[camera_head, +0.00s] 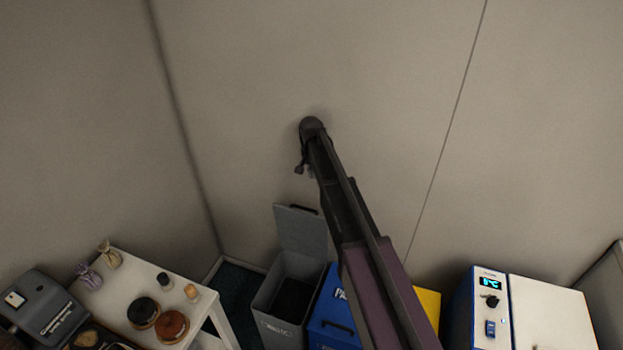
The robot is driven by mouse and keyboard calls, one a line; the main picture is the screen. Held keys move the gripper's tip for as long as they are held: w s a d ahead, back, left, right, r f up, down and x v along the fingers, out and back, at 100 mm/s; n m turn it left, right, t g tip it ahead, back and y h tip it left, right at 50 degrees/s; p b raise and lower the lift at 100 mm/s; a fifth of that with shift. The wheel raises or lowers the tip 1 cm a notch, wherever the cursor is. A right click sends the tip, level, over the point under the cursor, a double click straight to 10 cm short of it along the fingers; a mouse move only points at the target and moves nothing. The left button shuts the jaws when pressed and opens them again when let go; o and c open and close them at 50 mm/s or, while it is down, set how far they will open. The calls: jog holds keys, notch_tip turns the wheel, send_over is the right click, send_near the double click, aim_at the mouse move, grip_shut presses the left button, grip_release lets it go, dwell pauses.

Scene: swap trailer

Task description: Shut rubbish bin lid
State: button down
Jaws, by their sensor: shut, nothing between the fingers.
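The grey rubbish bin (272,327) stands on the floor near the wall, at the lower middle of the head view. Its lid (297,231) is open and stands upright at the back of the bin, with a dark handle at its top edge. The dark inside of the bin shows. My arm reaches up across the middle of the view, in front of the bins. My gripper (303,168) is small and dark at its far end, above the lid in the picture and apart from it. It is shut and empty.
A blue bin (323,322) stands right beside the grey one, partly behind my arm. A yellow bin (429,303) shows beyond it. A white table (125,276) with jars and small bags is at left. A white cabinet (550,312) and blue-edged device (489,325) are at right.

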jog(key=s+a+f+b, duration=0.1)
jog(key=s+f+b, duration=0.2)
jog(key=f+b, duration=0.7)
jog(key=shift+a+f, duration=0.15)
jog(key=shift+f, duration=0.1)
dwell(0.5)
